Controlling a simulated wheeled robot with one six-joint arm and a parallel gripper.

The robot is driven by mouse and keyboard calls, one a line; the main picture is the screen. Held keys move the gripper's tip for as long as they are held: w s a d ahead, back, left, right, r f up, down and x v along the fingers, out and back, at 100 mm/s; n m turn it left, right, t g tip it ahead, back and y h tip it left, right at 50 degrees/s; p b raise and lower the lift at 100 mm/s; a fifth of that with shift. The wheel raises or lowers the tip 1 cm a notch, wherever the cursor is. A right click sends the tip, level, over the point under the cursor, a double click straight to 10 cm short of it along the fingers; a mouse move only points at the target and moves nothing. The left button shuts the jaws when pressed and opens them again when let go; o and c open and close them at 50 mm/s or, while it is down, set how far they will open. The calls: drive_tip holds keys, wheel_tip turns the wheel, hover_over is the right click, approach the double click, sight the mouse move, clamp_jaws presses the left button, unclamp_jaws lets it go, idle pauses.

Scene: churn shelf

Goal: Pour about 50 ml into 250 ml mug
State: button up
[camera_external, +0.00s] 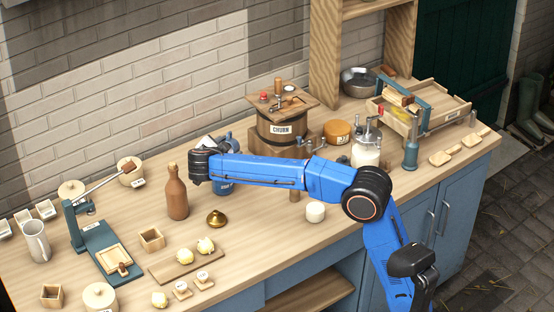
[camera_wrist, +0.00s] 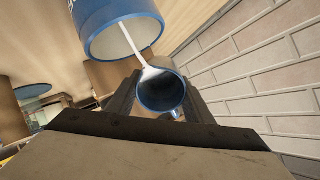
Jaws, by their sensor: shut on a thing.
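My gripper (camera_external: 203,163) is shut on a small blue-rimmed cup (camera_wrist: 160,104) with a dark inside, held tilted between the fingers in the wrist view. The wrist view is turned over, so the counter lies toward its top. A white stream (camera_wrist: 137,48) runs from the cup's lip to the open mouth of a larger blue mug (camera_wrist: 90,22) with a pale inside. This labelled mug (camera_external: 224,188) stands upright on the counter in the outside view, partly hidden behind my arm and gripper. Its liquid level and its label cannot be read.
A brown bottle (camera_external: 177,196) stands close left of the gripper, and a brass lid-like piece (camera_external: 216,218) lies in front. The wooden churn (camera_external: 282,125) stands behind my arm. A glass jar (camera_external: 366,152) and a white cup (camera_external: 316,212) are right of the gripper.

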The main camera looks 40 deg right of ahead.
drive_tip(key=shift+w+d+f+g+y, duration=0.15)
drive_tip(key=shift+d+g+y, duration=0.05)
drive_tip(key=shift+g+y, duration=0.25)
drive_tip(key=shift+f+g+y, duration=0.5)
drive_tip(key=shift+g+y, duration=0.05)
drive_tip(key=shift+y, duration=0.3)
drive_tip(key=shift+d, duration=0.1)
drive_tip(key=shift+w+d+r+g+y, duration=0.15)
drive_tip(key=shift+d+g+y, duration=0.05)
drive_tip(key=shift+g+y, duration=0.25)
drive_tip(key=shift+w+d+r+g+y, duration=0.15)
drive_tip(key=shift+g+y, duration=0.2)
drive_tip(key=shift+y, duration=0.2)
drive_tip(key=shift+w+d+f+g+y+b, duration=0.15)
drive_tip(key=shift+w+d+f+g+y, duration=0.15)
drive_tip(key=shift+f, duration=0.3)
drive_tip(key=shift+w+d+f+g+y+b, duration=0.2)
drive_tip(key=shift+d+f+y, duration=0.15)
drive_tip(key=shift+f, duration=0.25)
drive_tip(key=w+d+g+y, duration=0.1)
drive_tip(key=d+f+g+y, duration=0.1)
drive_tip(key=y, duration=0.1)
drive_tip(key=shift+w+d+f, duration=0.1)
drive_tip(key=shift+w+f, duration=0.15)
drive_tip(key=shift+w, duration=0.15)
drive_tip(key=shift+w+d+f+g+y, duration=0.3)
drive_tip(key=shift+d+g+y, duration=0.05)
drive_tip(key=shift+g+y, duration=0.3)
